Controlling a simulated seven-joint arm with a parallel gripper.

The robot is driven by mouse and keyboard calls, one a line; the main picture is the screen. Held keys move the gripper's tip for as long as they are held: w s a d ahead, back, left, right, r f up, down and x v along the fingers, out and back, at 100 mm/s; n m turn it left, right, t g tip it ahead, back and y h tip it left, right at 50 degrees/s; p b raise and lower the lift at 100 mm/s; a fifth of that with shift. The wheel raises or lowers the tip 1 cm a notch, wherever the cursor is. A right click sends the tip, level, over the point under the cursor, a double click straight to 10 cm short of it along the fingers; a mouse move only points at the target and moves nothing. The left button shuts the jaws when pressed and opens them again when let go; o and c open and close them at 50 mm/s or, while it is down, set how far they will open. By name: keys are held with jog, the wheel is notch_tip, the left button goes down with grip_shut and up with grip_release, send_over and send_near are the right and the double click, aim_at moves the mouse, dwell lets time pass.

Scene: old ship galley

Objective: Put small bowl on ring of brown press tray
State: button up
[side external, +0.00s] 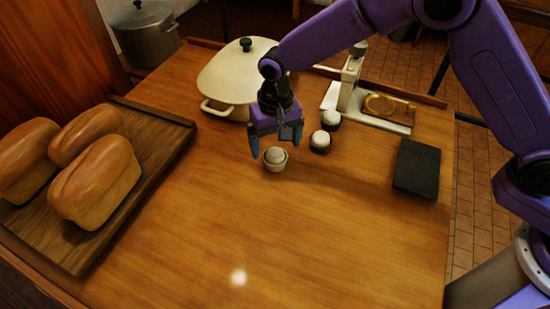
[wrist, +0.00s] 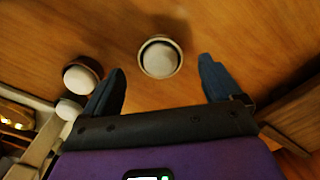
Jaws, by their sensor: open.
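A small pale bowl (side external: 275,160) with a rounded whitish top or content stands upright on the wooden table. My gripper (side external: 275,147) is open just above and around it. In the wrist view the bowl (wrist: 160,58) shows between and slightly beyond the fingertips of my gripper (wrist: 161,70), apart from both fingers. A cream press (side external: 350,80) stands at the back right. Its pale base tray (side external: 385,124) carries a brown ring (side external: 380,104). The ring is partly cut off at the left edge of the wrist view (wrist: 14,115).
A cream lidded pot (side external: 235,75) is behind, a black block (side external: 417,168) right, and a board (side external: 150,145) with loaves (side external: 97,182) left. The front table is clear.

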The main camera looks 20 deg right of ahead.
aim_at(275, 152)
notch_tip(275, 152, down, 4)
jog(key=shift+w+f, duration=0.1)
jog(key=shift+f, duration=0.1)
jog(key=c, duration=1.3)
jog(key=shift+o, duration=0.2)
jog(key=shift+r, duration=0.1)
jog(key=shift+r, duration=0.1)
